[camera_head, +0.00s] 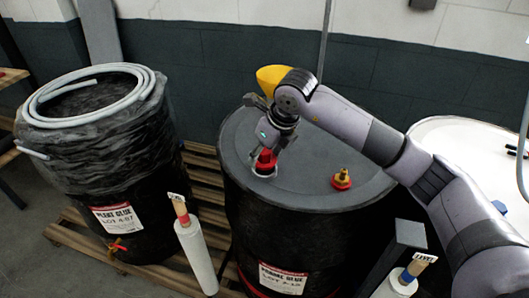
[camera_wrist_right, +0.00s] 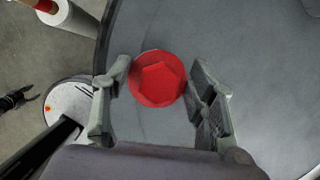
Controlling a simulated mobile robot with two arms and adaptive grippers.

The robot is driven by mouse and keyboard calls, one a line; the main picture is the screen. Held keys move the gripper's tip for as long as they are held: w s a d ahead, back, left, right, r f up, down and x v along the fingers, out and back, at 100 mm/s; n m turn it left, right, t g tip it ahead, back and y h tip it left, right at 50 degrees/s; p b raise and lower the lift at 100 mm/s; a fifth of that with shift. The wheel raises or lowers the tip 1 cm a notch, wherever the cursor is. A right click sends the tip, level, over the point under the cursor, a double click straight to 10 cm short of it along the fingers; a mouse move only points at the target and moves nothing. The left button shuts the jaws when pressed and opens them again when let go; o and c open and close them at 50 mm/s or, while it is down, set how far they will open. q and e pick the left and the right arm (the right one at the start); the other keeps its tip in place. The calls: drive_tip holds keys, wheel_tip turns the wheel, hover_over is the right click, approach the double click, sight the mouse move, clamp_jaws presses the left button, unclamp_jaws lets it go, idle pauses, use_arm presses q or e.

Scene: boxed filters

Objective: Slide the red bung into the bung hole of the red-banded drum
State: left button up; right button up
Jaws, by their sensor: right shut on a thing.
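The red bung (camera_head: 266,157) is held low over the top of the middle drum (camera_head: 235,150). It fills the middle of the right wrist view (camera_wrist_right: 157,78), between the two fingers. My right gripper (camera_head: 270,148) is shut on the bung and points down. A pale ring (camera_head: 264,173) shows around the bung's foot on the drum top, where the bung hole appears to be. The bung covers the hole, so I cannot tell how deep it sits. A red band (camera_head: 250,284) shows low on this drum. My left gripper is not in view.
A brass fitting with a red base (camera_head: 342,180) stands on the same drum top. A yellow funnel (camera_head: 272,76) is at its back edge. A plastic-wrapped drum with a coiled hose (camera_head: 90,90) stands left. A white-topped drum (camera_head: 470,150) is right. White rolls (camera_head: 197,258) stand in front.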

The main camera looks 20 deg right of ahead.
idle(0.9)
drive_tip(key=shift+f+b, duration=1.2)
drive_tip(key=shift+b, duration=0.1)
drive_tip(key=o, duration=1.2)
drive_tip(key=shift+r, duration=0.1)
drive_tip(key=v, duration=1.2)
drive_tip(key=shift+d, duration=0.1)
